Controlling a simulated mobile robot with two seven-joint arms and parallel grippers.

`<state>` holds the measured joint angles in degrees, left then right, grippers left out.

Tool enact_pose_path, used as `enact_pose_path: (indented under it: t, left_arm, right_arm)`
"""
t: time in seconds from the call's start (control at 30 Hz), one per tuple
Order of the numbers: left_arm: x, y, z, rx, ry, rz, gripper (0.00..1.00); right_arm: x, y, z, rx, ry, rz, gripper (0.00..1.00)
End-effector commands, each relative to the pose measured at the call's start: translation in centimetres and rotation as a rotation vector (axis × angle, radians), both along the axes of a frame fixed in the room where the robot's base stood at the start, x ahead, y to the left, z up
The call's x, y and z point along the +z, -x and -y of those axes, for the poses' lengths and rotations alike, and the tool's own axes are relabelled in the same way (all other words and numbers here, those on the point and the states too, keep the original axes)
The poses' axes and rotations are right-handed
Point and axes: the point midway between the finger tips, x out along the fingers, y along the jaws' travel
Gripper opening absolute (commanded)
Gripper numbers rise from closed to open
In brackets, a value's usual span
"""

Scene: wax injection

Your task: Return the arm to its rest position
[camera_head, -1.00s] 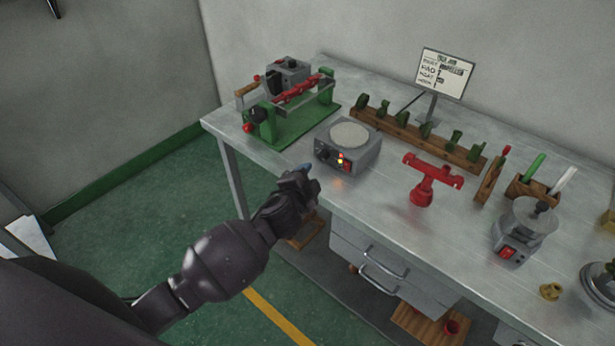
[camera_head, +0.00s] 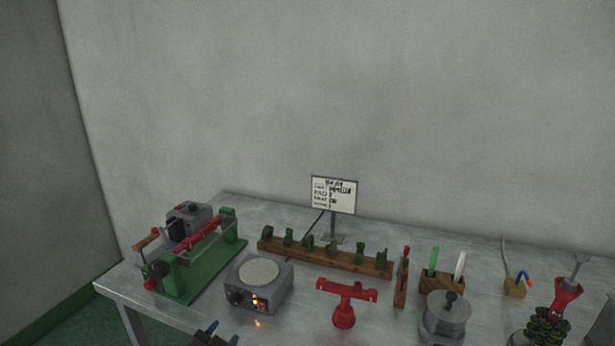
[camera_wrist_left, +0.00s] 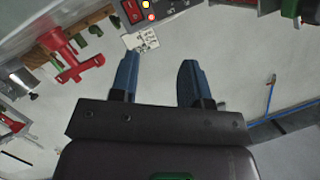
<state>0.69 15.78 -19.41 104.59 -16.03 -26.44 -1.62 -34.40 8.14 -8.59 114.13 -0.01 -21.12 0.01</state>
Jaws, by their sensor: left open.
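My left gripper (camera_head: 217,335) shows only its fingertips at the bottom edge of the head view, in front of the bench's near edge and below the grey hot plate. In the left wrist view its two blue fingers (camera_wrist_left: 160,80) stand apart with nothing between them. The rest of my left arm is out of the head view. My right gripper is in neither view.
A metal bench (camera_head: 200,312) carries the grey hot plate (camera_head: 259,290) with lit lights, a green machine (camera_head: 205,262), a red stand (camera_head: 345,302), a wooden rack (camera_head: 330,258), a grey pot (camera_head: 446,318) and a sign (camera_head: 334,194). The wall behind is bare.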

Motion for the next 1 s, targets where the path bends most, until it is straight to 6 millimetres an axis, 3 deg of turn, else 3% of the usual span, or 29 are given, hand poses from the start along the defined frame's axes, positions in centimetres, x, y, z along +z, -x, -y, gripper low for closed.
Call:
enact_pose_path:
  t: [0.27,0.4,0.63,0.8,1.0]
  left_arm:
    - [-3.7,7.4,-3.2,0.098,0.278,-0.1,0.43]
    - [-6.3,12.5,-5.6,0.186,0.386,-0.167,0.43]
    - [-10.4,20.2,-8.5,0.316,0.43,-0.28,0.43]
    - [-12.1,23.1,-9.0,0.351,0.428,-0.332,0.43]
    - [-12.4,23.6,-9.1,0.356,0.426,-0.341,0.43]
  right_arm:
    - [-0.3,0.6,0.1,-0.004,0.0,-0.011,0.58]
    - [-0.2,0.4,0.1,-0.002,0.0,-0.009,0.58]
    - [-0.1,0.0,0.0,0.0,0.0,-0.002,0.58]
    - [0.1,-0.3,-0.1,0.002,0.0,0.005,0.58]
    - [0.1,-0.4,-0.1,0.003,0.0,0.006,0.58]
